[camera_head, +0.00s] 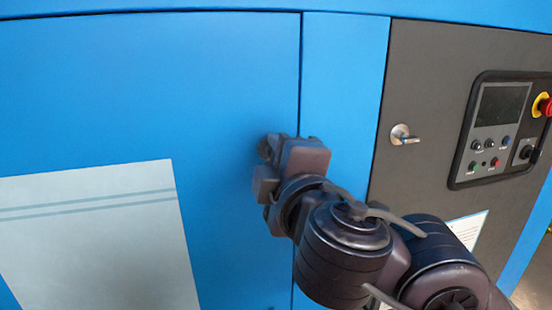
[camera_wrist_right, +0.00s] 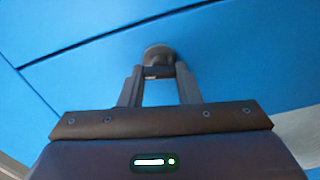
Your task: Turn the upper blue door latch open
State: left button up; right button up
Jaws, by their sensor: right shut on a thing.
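The blue door (camera_head: 130,90) fills the left of the head view, with a vertical seam at its right edge. The round grey latch (camera_wrist_right: 158,54) shows in the right wrist view, on the blue door close to the seam. My right gripper (camera_wrist_right: 158,71) is shut on the latch, with one finger on each side of it. In the head view my right gripper (camera_head: 266,150) is against the door just left of the seam, and it hides most or all of the latch. I cannot tell the latch's exact turn angle. My left gripper is not in view.
A narrow blue panel (camera_head: 340,75) lies right of the seam. A pale sheet (camera_head: 95,240) covers the door's lower left.

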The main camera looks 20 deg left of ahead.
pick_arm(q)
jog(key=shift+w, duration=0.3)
pick_arm(e)
jog(key=shift+n, duration=1.1)
jog(key=shift+f, duration=0.1)
jog(key=o, duration=1)
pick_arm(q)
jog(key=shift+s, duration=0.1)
